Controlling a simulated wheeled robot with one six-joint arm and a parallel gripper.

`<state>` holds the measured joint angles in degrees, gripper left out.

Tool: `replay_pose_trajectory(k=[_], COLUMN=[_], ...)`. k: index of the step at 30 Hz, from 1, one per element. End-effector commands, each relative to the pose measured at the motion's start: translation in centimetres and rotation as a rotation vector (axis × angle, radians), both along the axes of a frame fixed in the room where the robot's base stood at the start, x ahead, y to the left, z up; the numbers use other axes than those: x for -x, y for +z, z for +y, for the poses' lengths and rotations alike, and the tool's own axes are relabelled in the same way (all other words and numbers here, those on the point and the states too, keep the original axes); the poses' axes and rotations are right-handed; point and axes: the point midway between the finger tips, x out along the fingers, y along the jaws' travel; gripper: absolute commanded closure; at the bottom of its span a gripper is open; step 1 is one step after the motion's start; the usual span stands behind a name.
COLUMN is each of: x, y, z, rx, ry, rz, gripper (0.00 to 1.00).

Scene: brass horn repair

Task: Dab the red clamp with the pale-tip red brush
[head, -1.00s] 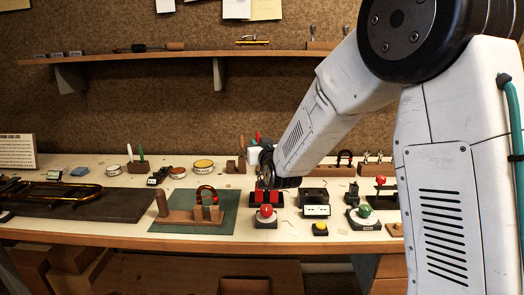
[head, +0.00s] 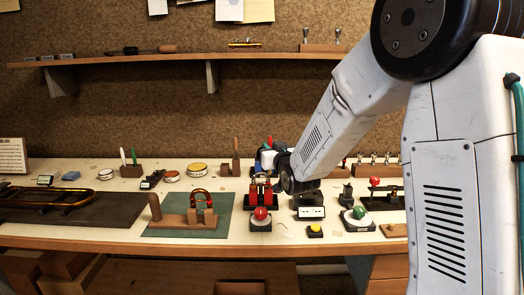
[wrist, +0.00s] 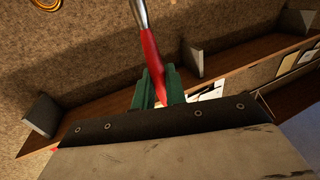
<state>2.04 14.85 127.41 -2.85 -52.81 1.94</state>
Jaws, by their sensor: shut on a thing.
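The brush tip is out of view there. In the head view my gripper (head: 268,158) is small and partly hidden by my wrist, just behind and above the clamp. I cannot see the tip touching it.
A red ball on a round base (head: 261,214) stands in front of the clamp. A small white-labelled box (head: 311,212) and a green knob (head: 359,212) stand to the right. A green mat (head: 160,231) with a wooden jig lies left. A shelf (head: 130,61) runs behind.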

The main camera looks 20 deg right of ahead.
Motion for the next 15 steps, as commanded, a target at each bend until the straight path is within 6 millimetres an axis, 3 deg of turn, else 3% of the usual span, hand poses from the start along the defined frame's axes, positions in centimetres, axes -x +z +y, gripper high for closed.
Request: replay_pose_trajectory(k=[15], x=[0.0], y=[-4.9], z=[0.1], rx=[0.001], ry=[0.001], rz=[0.002], gripper=[1.0])
